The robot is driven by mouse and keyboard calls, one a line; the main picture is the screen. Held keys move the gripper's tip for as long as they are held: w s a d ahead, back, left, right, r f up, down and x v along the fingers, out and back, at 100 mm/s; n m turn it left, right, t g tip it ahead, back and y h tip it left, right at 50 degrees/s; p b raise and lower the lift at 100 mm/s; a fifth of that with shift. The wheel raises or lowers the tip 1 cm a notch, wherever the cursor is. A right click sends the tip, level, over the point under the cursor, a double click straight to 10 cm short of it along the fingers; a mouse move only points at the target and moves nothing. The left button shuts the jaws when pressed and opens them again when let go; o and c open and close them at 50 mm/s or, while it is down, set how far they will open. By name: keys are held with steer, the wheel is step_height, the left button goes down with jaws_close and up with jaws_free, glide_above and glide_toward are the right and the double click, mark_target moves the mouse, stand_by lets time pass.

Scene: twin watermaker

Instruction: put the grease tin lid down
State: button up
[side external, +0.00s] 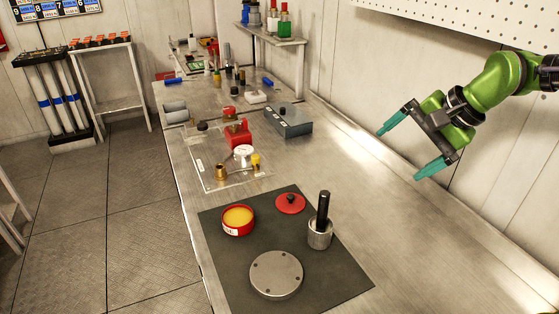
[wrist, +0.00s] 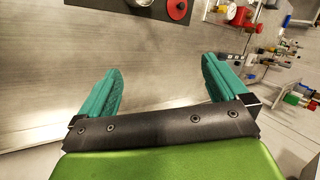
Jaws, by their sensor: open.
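The red grease tin lid (side external: 290,203) with a dark knob lies on the dark mat (side external: 225,283). It also shows at the top edge of the wrist view (wrist: 179,9). The open red grease tin (side external: 238,221), full of yellow grease, stands on the mat to the left of the lid and apart from it. My gripper (side external: 405,148) is open and empty, raised above the bench's wall side, well to the right of the lid. Its teal fingers are spread wide in the wrist view (wrist: 160,92).
A metal cylinder with a black handle (side external: 320,230) and a round metal disc (side external: 276,275) stand on the mat. A clear tray (side external: 205,178) with fittings and a grey box (side external: 286,122) are farther back. The bench (side external: 400,240) right of the mat is clear.

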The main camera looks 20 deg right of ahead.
steer(key=s+d+n+t, duration=0.1)
steer(key=s+d+n, duration=0.2)
steer(key=s+n, duration=0.6)
steer(key=s, duration=0.3)
steer(key=shift+s+d+f+h, duration=0.25)
steer(key=shift+s+h, duration=0.1)
steer(key=shift+h, duration=0.05)
